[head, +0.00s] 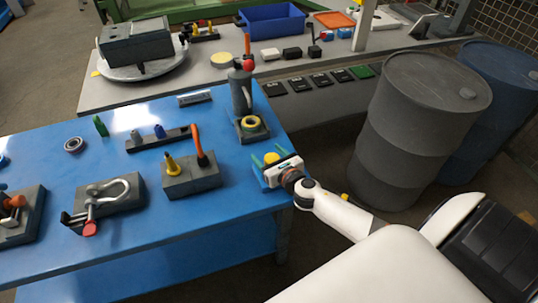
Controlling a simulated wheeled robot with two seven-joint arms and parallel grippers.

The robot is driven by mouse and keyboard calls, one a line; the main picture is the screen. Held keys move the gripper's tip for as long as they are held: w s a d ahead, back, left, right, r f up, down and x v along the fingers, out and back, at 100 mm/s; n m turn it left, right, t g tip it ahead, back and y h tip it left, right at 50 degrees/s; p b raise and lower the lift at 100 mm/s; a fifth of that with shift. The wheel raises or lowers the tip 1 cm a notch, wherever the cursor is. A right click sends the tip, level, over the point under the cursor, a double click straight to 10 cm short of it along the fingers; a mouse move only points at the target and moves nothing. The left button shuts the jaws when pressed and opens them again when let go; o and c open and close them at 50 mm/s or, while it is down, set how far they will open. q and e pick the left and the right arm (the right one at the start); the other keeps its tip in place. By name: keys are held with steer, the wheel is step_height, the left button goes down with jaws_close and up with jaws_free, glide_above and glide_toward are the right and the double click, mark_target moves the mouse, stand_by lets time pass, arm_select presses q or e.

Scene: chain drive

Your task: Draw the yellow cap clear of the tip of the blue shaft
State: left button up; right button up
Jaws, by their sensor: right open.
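My right gripper (269,157) comes in from the right at the near right corner of the blue table. Its green-tipped fingers are apart. A small yellow piece, which looks like the yellow cap (271,158), shows between the fingers. I cannot tell whether they touch it. The blue shaft is not clearly visible there; the gripper body and the blue tabletop make it hard to pick out. My left gripper is not in view.
On the blue table (130,243) stand a grey block with a yellow cone and orange-topped lever (192,178), a shackle fixture (105,203), a dark peg rack (158,139) and a grey post with a yellow ring (250,124). Barrels (415,130) stand at the right.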

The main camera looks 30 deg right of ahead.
mark_target(269, 154)
steer(key=c, duration=1)
steer(key=shift+r+p, duration=4.15)
steer(key=shift+r, duration=0.05)
steer(key=shift+c, duration=0.2)
